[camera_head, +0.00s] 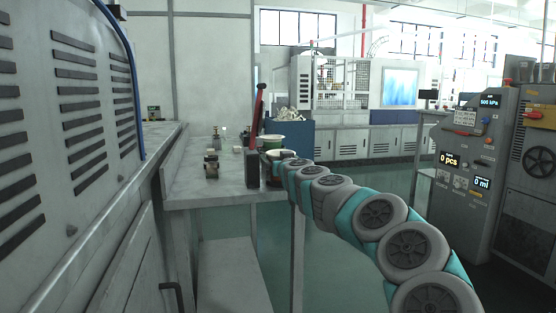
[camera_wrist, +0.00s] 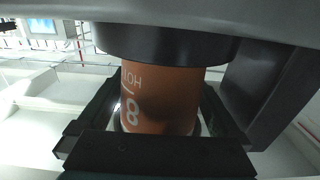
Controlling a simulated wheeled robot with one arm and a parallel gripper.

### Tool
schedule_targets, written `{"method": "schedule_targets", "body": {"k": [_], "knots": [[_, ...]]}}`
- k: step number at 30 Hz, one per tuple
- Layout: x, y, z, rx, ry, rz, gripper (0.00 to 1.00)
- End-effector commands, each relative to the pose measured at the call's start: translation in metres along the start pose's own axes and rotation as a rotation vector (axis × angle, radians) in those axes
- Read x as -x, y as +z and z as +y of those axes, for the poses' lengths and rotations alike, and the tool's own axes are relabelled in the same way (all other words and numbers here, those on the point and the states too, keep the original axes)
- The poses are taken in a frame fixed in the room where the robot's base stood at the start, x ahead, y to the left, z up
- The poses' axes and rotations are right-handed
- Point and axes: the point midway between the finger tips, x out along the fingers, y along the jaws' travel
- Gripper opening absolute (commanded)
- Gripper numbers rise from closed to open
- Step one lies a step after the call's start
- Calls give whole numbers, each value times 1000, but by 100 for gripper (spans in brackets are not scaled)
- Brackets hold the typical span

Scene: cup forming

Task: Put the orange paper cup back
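The orange paper cup (camera_wrist: 160,98) is large in the wrist view, with white lettering that includes "HOT" and an "8". My gripper (camera_wrist: 157,125) shows as dark parts to the left and right of the cup, with a dark bar across the near side. The cup is between these parts. Whether they press on it cannot be told. A dark round part covers the cup's upper end, and the bar hides its lower end. In the head view, my arm reaches to the table's right edge, and my gripper there is small and hard to make out.
A grey table (camera_head: 215,187) carries several small items on its left. A red-handled upright (camera_head: 257,112) stands at its right edge, beside a pale cup-like thing (camera_head: 271,142). A control cabinet (camera_head: 478,150) stands at right. The floor between is clear.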

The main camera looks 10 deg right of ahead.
Motion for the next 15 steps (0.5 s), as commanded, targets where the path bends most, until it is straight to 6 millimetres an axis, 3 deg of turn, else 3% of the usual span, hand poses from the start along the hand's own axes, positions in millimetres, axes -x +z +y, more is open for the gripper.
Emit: {"method": "schedule_targets", "body": {"k": [10,15], "knots": [[0,-2,-1,-4,-2,2,100],[16,1,1,0,-1,0,100]]}}
